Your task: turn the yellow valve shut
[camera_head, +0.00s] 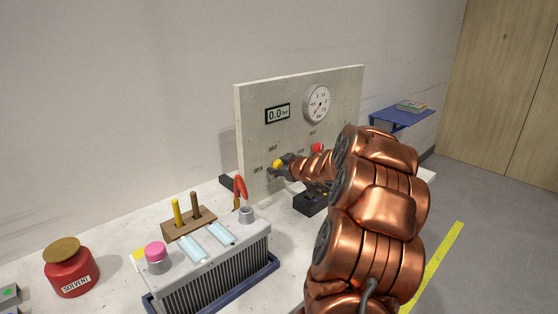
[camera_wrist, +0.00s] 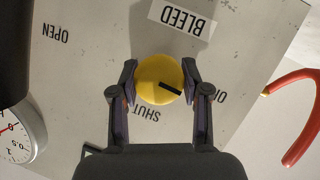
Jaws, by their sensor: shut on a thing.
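The yellow valve (camera_wrist: 150,73) is a round knob on the pale panel (camera_head: 300,100). My gripper (camera_wrist: 158,82) is shut on it, with one finger on each side. In the head view the knob (camera_head: 277,163) shows at the tip of my gripper (camera_head: 281,167). Its black mark points right and slightly down in the wrist view, towards a partly hidden label beginning with O. The SHUT label (camera_wrist: 146,115) lies just below the knob, and the BLEED label (camera_wrist: 187,16) above it.
The panel has a display (camera_head: 278,114) reading 0.0 bar, a round gauge (camera_head: 317,103) and a red knob (camera_head: 318,147). Red-handled pliers (camera_head: 240,187) stand close to its left edge. A finned grey unit (camera_head: 215,270) and a solvent can (camera_head: 71,271) occupy the bench in front.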

